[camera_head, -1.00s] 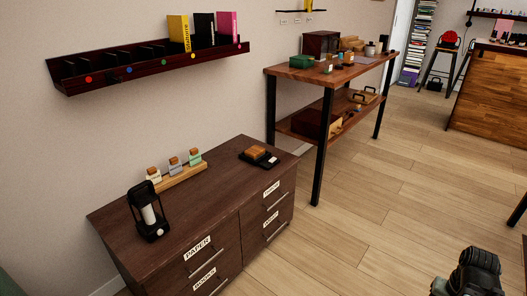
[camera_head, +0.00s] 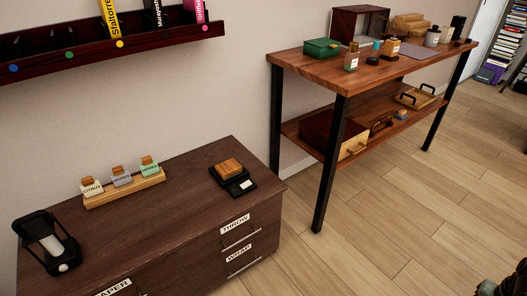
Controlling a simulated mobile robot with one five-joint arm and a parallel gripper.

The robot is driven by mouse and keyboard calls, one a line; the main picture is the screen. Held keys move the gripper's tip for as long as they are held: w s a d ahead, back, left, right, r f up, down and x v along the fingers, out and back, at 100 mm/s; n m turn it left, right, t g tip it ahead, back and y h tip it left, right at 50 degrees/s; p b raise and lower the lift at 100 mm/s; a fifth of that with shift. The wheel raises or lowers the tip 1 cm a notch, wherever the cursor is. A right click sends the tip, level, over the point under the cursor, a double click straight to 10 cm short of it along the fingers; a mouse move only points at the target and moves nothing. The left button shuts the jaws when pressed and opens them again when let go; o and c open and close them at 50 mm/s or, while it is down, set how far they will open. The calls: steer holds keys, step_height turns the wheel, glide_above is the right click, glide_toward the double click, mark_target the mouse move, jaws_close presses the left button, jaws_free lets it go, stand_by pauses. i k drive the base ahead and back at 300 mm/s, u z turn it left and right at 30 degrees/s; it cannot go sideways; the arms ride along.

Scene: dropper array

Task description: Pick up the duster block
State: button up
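A small orange-brown block (camera_head: 228,168) sits on a black, flat device (camera_head: 243,187) at the right end of the dark wooden dresser top. It looks like it could be the duster block, but I cannot tell for sure. Nothing touches it from above. A dark part of my arm (camera_head: 515,281) shows at the bottom right corner, cut off by the picture edge and far from the block. The fingers of my gripper cannot be made out.
A two-tier table (camera_head: 300,66) with boxes and jars stands to the right. A wall shelf (camera_head: 140,42) holds books. The floor (camera_head: 385,215) in front is clear.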

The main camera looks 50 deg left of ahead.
mark_target(228, 169)
steer(key=u, duration=0.05)
steer(key=i, duration=2.25)
steer(key=u, duration=5)
steer(key=i, duration=1.05)
steer(key=z, duration=0.05)
